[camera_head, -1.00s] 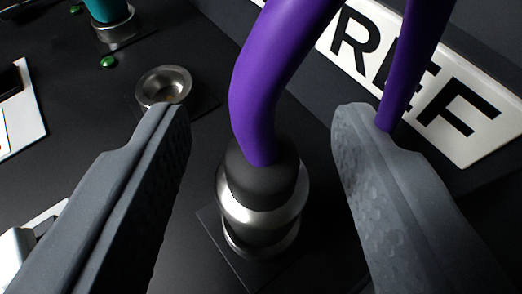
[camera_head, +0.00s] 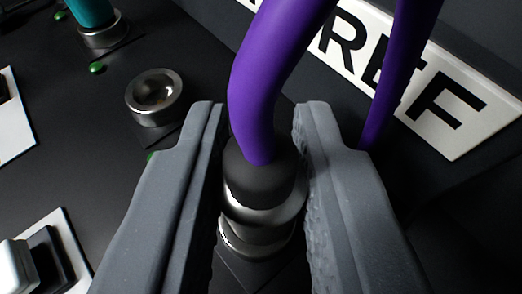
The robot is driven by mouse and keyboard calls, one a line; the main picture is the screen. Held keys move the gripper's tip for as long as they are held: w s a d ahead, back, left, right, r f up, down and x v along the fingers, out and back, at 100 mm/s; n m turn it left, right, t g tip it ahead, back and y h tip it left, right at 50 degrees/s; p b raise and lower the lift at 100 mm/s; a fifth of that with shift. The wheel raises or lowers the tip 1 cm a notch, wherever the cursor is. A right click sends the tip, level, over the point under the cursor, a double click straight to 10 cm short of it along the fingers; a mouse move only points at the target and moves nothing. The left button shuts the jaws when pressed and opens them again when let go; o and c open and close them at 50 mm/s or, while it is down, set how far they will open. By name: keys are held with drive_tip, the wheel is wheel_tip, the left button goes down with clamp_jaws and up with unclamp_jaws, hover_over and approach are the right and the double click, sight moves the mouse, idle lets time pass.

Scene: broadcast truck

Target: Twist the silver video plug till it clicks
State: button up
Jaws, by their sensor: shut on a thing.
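The silver video plug (camera_head: 283,215) stands in the middle of the head camera view, with a black boot (camera_head: 258,180) on top and a thick purple cable (camera_head: 272,70) rising out of it. It sits over a silver socket (camera_head: 255,244) on the dark panel. My gripper (camera_head: 262,130) is shut on the plug, one grey finger on each side. The fingers hide the plug's left and right edges. Whether the plug is locked in the socket cannot be seen.
An empty silver socket (camera_head: 155,92) is at upper left, with a green light (camera_head: 97,68) near it. A teal cable (camera_head: 92,10) enters another connector (camera_head: 103,35) behind. A white REF label (camera_head: 455,110) is at upper right. A white switch (camera_head: 18,268) is at lower left.

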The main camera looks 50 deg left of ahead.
drive_tip(key=shift+f+m+t+h+b, duration=0.1)
drive_tip(key=shift+m+t+h+b, duration=0.25)
drive_tip(key=shift+b, duration=0.6)
drive_tip(key=shift+m+t+h+b, duration=0.25)
drive_tip(key=shift+m+t+b, duration=0.15)
drive_tip(key=shift+b, duration=0.55)
drive_tip(key=shift+m+t+h+b, duration=0.45)
drive_tip(key=shift+m+h+b, duration=0.4)
drive_tip(key=shift+b, duration=1.8)
drive_tip(key=shift+m+t+h+b, duration=0.4)
drive_tip(key=shift+m+h+b, duration=0.2)
drive_tip(key=shift+b, duration=1.6)
